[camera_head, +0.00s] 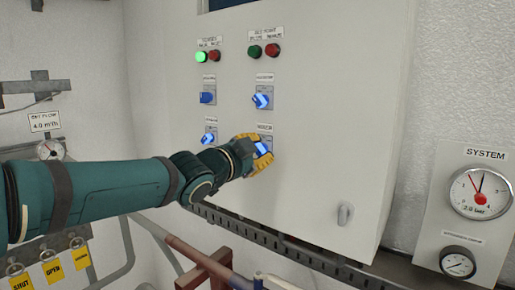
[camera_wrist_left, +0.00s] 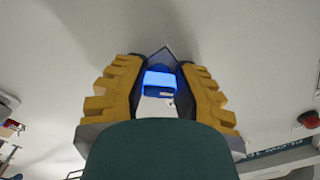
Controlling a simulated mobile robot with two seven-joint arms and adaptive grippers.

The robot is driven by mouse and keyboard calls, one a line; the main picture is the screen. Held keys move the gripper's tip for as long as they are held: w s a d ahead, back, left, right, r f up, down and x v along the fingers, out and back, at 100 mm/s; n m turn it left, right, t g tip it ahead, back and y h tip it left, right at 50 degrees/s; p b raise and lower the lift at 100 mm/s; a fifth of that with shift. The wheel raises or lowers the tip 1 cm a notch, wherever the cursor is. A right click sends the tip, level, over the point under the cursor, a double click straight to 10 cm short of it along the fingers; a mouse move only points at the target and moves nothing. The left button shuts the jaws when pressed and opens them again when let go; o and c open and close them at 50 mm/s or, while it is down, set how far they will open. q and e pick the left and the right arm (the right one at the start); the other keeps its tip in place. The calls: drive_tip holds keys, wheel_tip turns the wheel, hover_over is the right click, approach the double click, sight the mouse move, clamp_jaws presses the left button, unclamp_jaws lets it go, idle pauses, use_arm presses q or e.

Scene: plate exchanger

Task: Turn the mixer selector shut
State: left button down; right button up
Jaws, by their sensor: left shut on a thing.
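The mixer selector (camera_head: 263,148) is a blue knob on the lower right of a white control cabinet, under a small label. My left gripper (camera_head: 261,152) has its yellow fingers on either side of this knob and is shut on it. In the left wrist view the blue knob (camera_wrist_left: 160,82) sits between the two yellow-padded fingers (camera_wrist_left: 162,88). The fingers partly hide the knob in the head view, so its exact pointing direction is hard to tell. My right gripper is not in view.
Three other blue selectors, at upper left (camera_head: 207,97), upper right (camera_head: 262,98) and lower left (camera_head: 209,138), are close by. Green and red lamps (camera_head: 214,56) sit above. A cabinet latch (camera_head: 345,214) is at lower right. A system gauge (camera_head: 480,192) hangs further right.

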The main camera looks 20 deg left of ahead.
use_arm(q)
drive_tip(key=shift+r, duration=0.1)
idle(0.4)
drive_tip(key=c, duration=0.7)
unclamp_jaws()
drive_tip(key=shift+d, duration=0.1)
drive_tip(key=v, duration=1.2)
